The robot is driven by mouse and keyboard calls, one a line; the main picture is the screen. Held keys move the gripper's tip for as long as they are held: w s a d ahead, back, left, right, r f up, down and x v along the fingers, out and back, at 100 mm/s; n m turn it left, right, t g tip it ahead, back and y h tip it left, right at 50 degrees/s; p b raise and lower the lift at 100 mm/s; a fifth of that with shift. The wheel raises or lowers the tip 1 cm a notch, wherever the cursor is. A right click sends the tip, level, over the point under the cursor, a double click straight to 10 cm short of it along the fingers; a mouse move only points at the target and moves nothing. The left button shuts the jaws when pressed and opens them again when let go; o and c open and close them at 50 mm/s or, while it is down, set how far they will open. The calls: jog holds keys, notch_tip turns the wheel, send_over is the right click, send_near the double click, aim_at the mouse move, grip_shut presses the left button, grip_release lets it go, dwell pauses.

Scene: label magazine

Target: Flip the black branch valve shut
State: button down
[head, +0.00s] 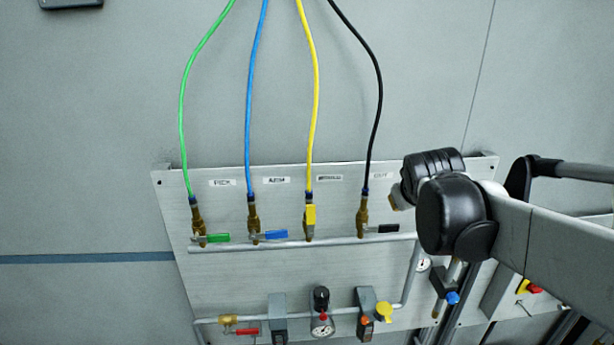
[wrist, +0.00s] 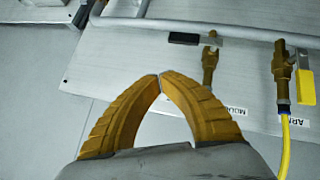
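The black branch valve is the rightmost of the brass valves on the panel. Its black handle (head: 388,228) points right, crosswise to its brass body (head: 362,217) and along the header pipe. The handle also shows in the wrist view (wrist: 190,38), beside the brass body (wrist: 209,62). My gripper (wrist: 160,75) has ochre fingers with their tips together and nothing visible between them. In the wrist picture the tips lie below and left of the black handle, apart from it.
To the left, the yellow handle (head: 310,215) lies along its valve; the blue (head: 275,234) and green (head: 217,238) handles lie crosswise. Hoses rise from the valves. The header pipe (head: 300,244) runs below. A gauge (head: 322,327) and fittings sit lower. My arm covers the panel's right side.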

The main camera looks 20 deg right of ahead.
jog(key=s+r, duration=0.3)
jog(key=shift+s+a+r, duration=0.15)
jog(key=shift+a+r, duration=0.15)
jog(key=shift+r, duration=0.05)
jog(key=s+a+f+y+b, duration=0.1)
jog(key=s+a+f+b, duration=0.3)
jog(key=f+b, duration=0.7)
jog(key=s+a+f+g+y+b, duration=0.1)
jog(key=s+a+f+b, duration=0.3)
jog(key=a+f+b, duration=0.5)
jog(key=s+a+f+y+b, duration=0.3)
jog(key=a+f+b, duration=0.3)
jog(key=f+b, duration=0.8)
notch_tip(320, 180, down, 13)
jog(key=shift+s+a+f+n+b, duration=0.15)
jog(key=shift+s+a+n+b, duration=0.2)
jog(key=shift+s, duration=0.2)
